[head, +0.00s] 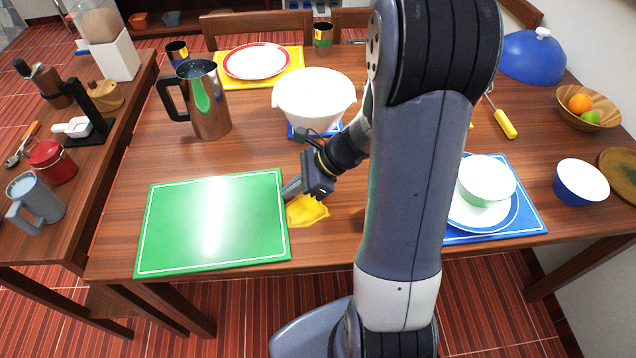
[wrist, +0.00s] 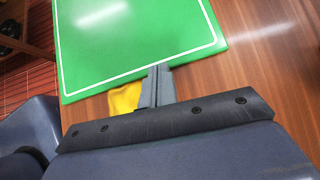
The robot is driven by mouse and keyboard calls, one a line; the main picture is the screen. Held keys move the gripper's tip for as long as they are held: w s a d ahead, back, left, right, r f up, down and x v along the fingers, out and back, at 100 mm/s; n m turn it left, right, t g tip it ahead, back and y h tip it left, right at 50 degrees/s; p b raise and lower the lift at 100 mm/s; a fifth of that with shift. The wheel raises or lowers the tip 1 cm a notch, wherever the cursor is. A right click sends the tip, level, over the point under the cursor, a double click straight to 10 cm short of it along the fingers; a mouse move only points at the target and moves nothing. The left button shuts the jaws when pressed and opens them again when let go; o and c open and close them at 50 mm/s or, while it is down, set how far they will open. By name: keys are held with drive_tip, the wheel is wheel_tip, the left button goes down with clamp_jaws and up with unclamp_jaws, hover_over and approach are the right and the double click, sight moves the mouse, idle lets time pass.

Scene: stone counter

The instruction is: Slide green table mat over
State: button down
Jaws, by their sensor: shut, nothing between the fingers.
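The green table mat (head: 170,235) with a white border line lies flat at the front left of the wooden table in the head view. It also fills the upper part of the wrist view (wrist: 100,60). My gripper (head: 290,190) is shut and empty at the mat's right edge. In the wrist view my gripper's fingertips (wrist: 160,72) are together at the mat's edge near one corner. I cannot tell whether they touch it. A yellow cloth (head: 306,210) lies beside the mat, partly under my gripper, and shows in the wrist view (wrist: 124,98).
A metal pitcher (head: 210,110) stands behind the mat. A white bowl (head: 314,97) stands behind my gripper. A blue mat (head: 525,222) with a plate and bowl lies on the right. The table's front edge is close to the green mat.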

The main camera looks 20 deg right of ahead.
sight(248, 198)
drive_tip(key=a, duration=0.2)
drive_tip(key=w+a, duration=0.1)
drive_tip(key=a, duration=0.2)
drive_tip(key=w+a, duration=0.1)
drive_tip(key=a, duration=0.2)
drive_tip(key=shift+w, duration=0.1)
drive_tip(key=shift+d, duration=0.15)
